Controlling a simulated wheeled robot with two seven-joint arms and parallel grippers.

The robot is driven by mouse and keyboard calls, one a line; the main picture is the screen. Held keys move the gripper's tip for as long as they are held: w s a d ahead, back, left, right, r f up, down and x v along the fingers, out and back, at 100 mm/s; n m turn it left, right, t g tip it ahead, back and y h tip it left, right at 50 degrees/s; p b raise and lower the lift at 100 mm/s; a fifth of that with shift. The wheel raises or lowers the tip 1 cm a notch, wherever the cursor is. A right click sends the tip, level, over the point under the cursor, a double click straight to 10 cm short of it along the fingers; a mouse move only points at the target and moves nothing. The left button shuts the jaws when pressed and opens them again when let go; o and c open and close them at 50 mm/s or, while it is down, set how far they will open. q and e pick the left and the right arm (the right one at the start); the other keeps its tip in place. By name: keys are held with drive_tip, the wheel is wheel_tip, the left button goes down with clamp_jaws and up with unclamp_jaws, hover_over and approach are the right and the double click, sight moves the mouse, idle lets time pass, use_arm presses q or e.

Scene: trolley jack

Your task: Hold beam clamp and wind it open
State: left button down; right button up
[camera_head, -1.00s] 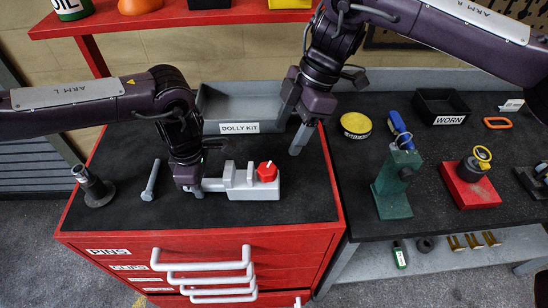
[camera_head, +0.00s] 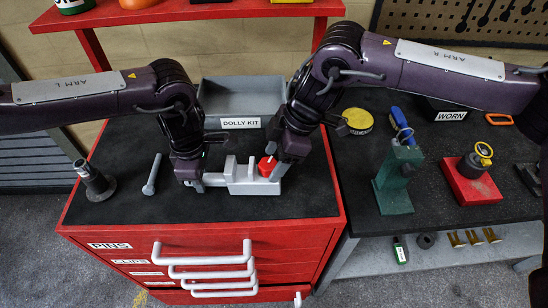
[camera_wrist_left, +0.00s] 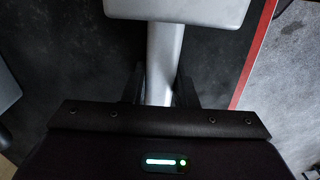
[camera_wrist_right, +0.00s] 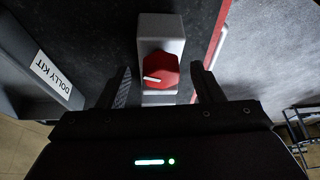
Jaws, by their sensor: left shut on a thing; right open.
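The grey beam clamp (camera_head: 240,178) lies on the black top of the red cabinet. Its bar also shows in the left wrist view (camera_wrist_left: 163,55). My left gripper (camera_head: 199,184) is shut on the clamp's bar at its left end. The red knob (camera_head: 267,166) with a white mark sits at the clamp's right end. My right gripper (camera_head: 278,174) is at the knob, partly hiding it in the head view. In the right wrist view the open fingers (camera_wrist_right: 160,88) stand on either side of the knob (camera_wrist_right: 159,72), with gaps visible on both sides.
The grey DOLLY KIT tray (camera_head: 240,92) stands behind the clamp. A grey bolt (camera_head: 152,174) and a dark flanged post (camera_head: 94,180) are on the left. The right bench holds a green stand (camera_head: 397,180), a red block (camera_head: 472,182) and a yellow tin (camera_head: 358,120).

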use_arm(q)
drive_tip(key=shift+r, duration=0.1)
use_arm(e)
drive_tip(key=shift+a+f, duration=0.1)
drive_tip(key=shift+f, duration=0.2)
use_arm(q)
drive_tip(key=shift+d, duration=0.1)
use_arm(e)
drive_tip(key=c, duration=1)
drive_tip(key=shift+w+a+n+g, duration=0.15)
drive_tip(key=shift+n+g, duration=0.3)
drive_tip(key=shift+n, duration=0.7)
drive_tip(key=shift+w+d+n+g, duration=0.1)
drive_tip(key=shift+n+g, duration=0.35)
drive_tip(key=shift+n, duration=0.7)
drive_tip(key=o, duration=1)
drive_tip(key=v, duration=1.2)
drive_tip(key=shift+a, duration=0.25)
